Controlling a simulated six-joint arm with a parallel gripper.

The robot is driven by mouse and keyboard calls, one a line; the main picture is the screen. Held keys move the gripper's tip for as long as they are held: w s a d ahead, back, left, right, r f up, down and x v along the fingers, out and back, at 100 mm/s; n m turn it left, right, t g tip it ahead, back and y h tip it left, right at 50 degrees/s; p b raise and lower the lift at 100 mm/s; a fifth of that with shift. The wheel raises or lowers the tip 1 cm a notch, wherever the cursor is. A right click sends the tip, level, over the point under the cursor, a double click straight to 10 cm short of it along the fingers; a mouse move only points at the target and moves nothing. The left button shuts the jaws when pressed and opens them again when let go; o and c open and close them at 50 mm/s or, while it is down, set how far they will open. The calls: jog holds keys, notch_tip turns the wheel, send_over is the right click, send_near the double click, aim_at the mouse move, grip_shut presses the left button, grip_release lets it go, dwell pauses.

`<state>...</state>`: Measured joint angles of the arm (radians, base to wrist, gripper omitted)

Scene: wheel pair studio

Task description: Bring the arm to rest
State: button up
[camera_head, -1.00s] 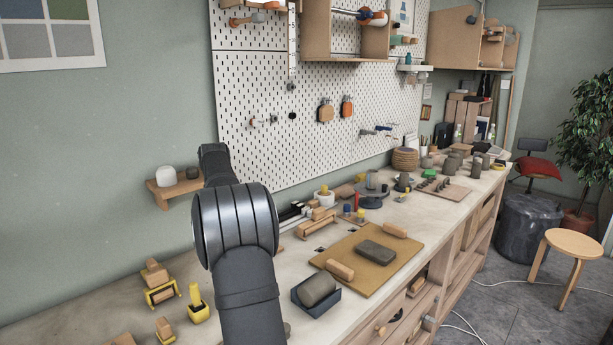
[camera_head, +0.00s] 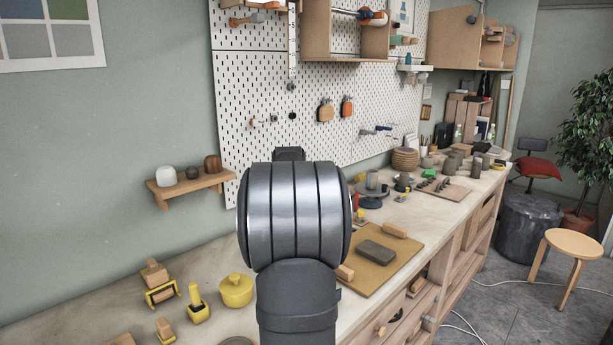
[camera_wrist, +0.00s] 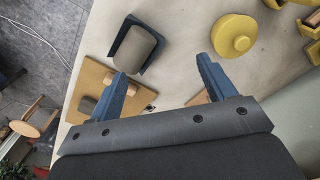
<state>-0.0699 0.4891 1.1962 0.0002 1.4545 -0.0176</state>
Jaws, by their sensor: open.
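My gripper (camera_wrist: 162,72) shows in the wrist view with its two blue fingers spread wide and nothing between them. It hangs above the workbench (camera_wrist: 175,62). A grey clay roll (camera_wrist: 136,50) in a dark blue cradle (camera_wrist: 118,40) lies beyond the left finger. A round yellow lidded pot (camera_wrist: 234,36) stands beyond the right finger. In the head view my arm (camera_head: 295,215) rises in front of the bench and hides the gripper and the clay roll. The yellow pot (camera_head: 236,291) shows left of the arm.
A tan board (camera_head: 385,270) with a dark grey block (camera_head: 376,251) lies right of my arm. Yellow-and-wood tools (camera_head: 160,288) stand at the left. A wall shelf (camera_head: 190,190) holds small pots. A pegboard (camera_head: 270,110) stands behind. Bare benchtop shows between the pot and the wall.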

jog(key=s, duration=0.1)
jog(key=s+d+m, duration=0.1)
jog(key=s, duration=0.1)
jog(key=shift+s+d+f+m, duration=0.2)
jog(key=shift+s+m, duration=0.05)
jog(key=shift+m, duration=0.05)
dwell(0.3)
jog(key=w+a+n, duration=0.2)
jog(key=w+a, duration=0.2)
jog(key=a, duration=0.3)
jog(key=w+a+n, duration=0.2)
jog(key=w+a, duration=0.2)
jog(key=a, duration=0.3)
jog(key=shift+w+a+r+n, duration=0.15)
jog(key=shift+w+a+n, duration=0.15)
jog(key=shift+a, duration=0.05)
